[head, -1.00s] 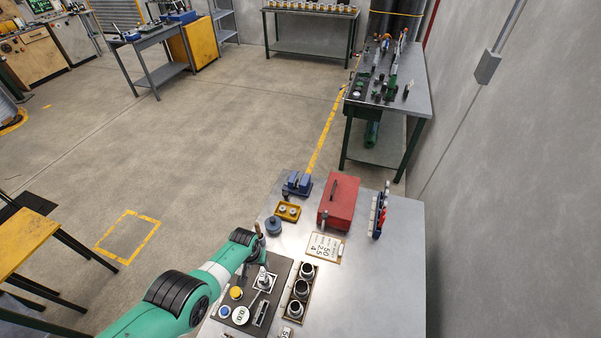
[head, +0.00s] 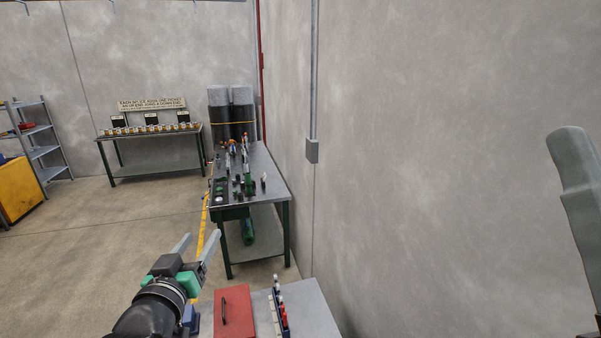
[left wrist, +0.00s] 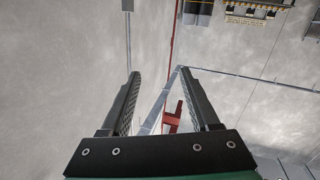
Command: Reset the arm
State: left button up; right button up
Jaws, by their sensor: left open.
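My left gripper (head: 200,243) is raised in the lower left of the head view, beyond the near bench's far end. Its two grey fingers are spread apart with nothing between them. In the left wrist view the left gripper (left wrist: 160,75) is open and empty, with only wall and distant room behind it. A grey finger-like part (head: 580,205) at the right edge of the head view looks like part of my right gripper. The rest of it is cut off, so its opening cannot be told.
The near bench (head: 306,308) carries a red toolbox (head: 234,312) and a small rack (head: 279,308) at the bottom. A farther workbench (head: 268,187) holds several tools. The concrete wall (head: 430,170) fills the right.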

pick_arm(q)
jog(key=s+d+r+m+t, duration=0.1)
jog(key=s+r+t, duration=0.1)
jog(key=s+r, duration=0.35)
jog(key=s+d+r+t, duration=0.1)
jog(key=s+r+t, duration=0.15)
jog(key=r, duration=0.55)
jog(key=s+r+m+t+h, duration=0.1)
jog(key=s+r+t, duration=0.1)
jog(key=s+r, duration=0.4)
jog(key=s+r+t+h, duration=0.1)
jog(key=s+r+t, duration=0.2)
jog(key=s+r, duration=0.3)
jog(key=s, duration=0.4)
jog(key=shift+s+m, duration=0.4)
jog(key=shift+d+r+t, duration=0.1)
jog(key=shift+t, duration=0.15)
notch_tip(320, 180, down, 42)
jog(key=b, duration=4.2)
